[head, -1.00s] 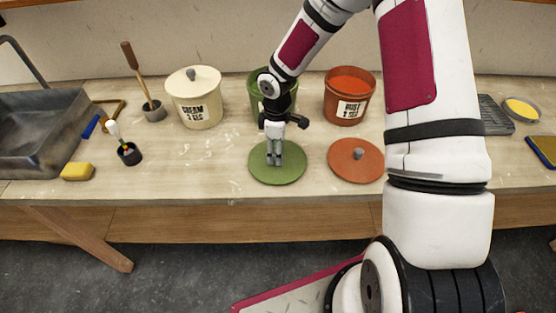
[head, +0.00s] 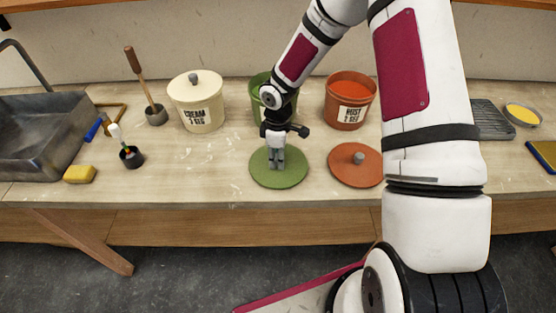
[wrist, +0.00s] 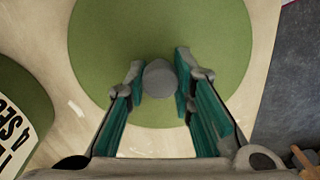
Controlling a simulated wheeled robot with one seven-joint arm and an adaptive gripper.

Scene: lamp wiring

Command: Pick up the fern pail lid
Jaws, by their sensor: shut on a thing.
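The fern pail lid (head: 293,175) is a flat green disc on the bench, in front of the green pail (head: 257,88). In the wrist view the lid (wrist: 215,40) fills the upper middle, with its round grey knob (wrist: 160,78) between my fingertips. My gripper (head: 275,166) points down over the lid's middle and is shut on the knob; in the wrist view its two fingers (wrist: 160,84) stand on either side of it. The lid looks flat and level; I cannot tell whether it touches the bench. The green pail is partly hidden by my arm.
The rust pail (head: 350,100) stands open, with its orange lid (head: 355,165) close to the right of the green lid. The cream pail (head: 196,103) has its lid on. A sponge (head: 80,174) and a black brush cup (head: 131,157) are at left. The bench's front edge is near.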

